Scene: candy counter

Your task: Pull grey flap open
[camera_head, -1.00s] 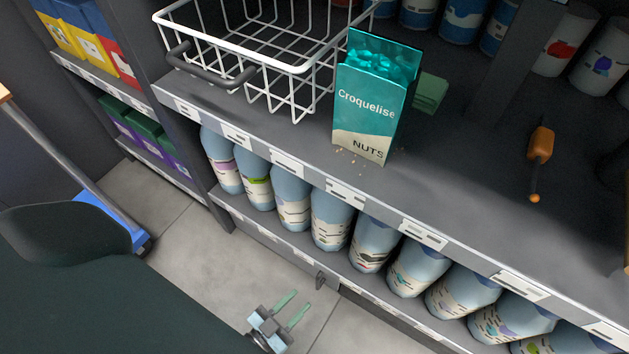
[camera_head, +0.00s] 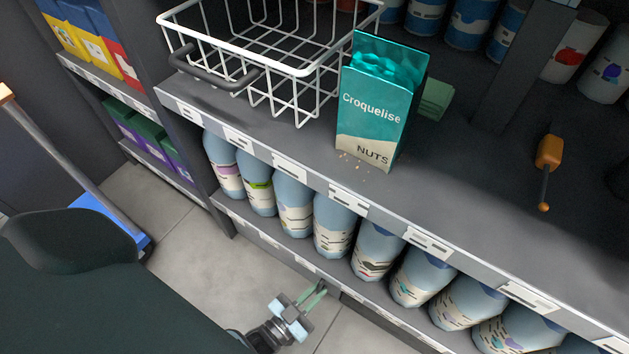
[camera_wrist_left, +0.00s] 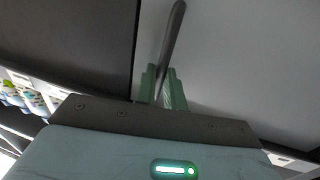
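The light grey flap (camera_wrist_left: 245,65) fills the right of the left wrist view as a flat panel. A dark bar handle (camera_wrist_left: 173,40) stands in front of it and runs down between my left gripper's (camera_wrist_left: 162,85) green fingers. The fingers are close together on both sides of the bar and appear shut on it. In the head view my left gripper (camera_head: 312,294) is low, at the foot of the shelf unit, below the row of bottles. The flap is mostly hidden there under the lower shelf edge. My right gripper is not in view.
Blue-and-white bottles (camera_head: 334,225) line the lower shelf above the gripper.

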